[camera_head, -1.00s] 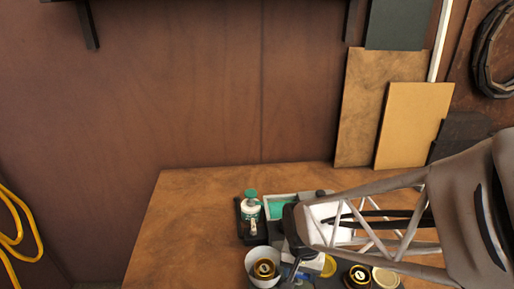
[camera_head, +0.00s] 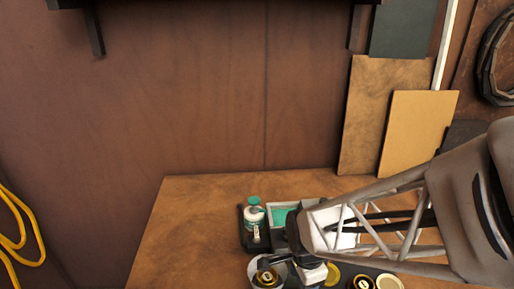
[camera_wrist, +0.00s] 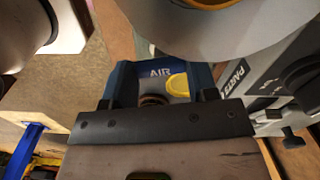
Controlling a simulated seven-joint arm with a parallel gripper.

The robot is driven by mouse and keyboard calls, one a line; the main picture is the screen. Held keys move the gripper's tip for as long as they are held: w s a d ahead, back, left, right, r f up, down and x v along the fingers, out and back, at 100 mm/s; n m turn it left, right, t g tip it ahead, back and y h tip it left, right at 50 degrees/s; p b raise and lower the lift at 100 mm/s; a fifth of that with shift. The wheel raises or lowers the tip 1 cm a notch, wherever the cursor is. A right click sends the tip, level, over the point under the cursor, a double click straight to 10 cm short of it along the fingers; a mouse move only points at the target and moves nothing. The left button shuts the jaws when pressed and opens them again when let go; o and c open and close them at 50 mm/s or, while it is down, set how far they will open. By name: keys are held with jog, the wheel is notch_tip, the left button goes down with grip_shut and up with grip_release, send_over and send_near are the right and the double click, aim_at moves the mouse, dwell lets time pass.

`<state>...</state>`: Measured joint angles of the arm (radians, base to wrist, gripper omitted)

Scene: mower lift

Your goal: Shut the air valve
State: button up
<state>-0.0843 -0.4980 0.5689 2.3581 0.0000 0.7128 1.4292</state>
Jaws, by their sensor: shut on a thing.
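In the wrist view, a blue part marked AIR (camera_wrist: 160,72) lies straight ahead of my gripper (camera_wrist: 157,98). I take it to be the air valve. My gripper is shut on it, with one dark finger at each side, though the exact contact is hard to see. A small brown ring-like piece (camera_wrist: 153,99) shows between the fingers, and a yellow disc (camera_wrist: 178,85) lies just right of it. In the head view my gripper (camera_head: 300,270) is low over the bench among the containers. The valve cannot be made out there, and I cannot tell its handle's position.
A large grey round container (camera_wrist: 225,35) stands close ahead of the gripper. A panel marked PARTS (camera_wrist: 240,80) is at right. A green-capped bottle (camera_head: 254,218) stands in a black holder, beside a green-lined tray (camera_head: 281,216). The bench's left side (camera_head: 190,225) is clear.

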jog(key=shift+m, duration=1.3)
jog(key=o, duration=0.9)
jog(key=shift+o, duration=0.2)
jog(key=shift+r, duration=3.95)
notch_tip(320, 180, up, 18)
jog(key=shift+r, duration=0.25)
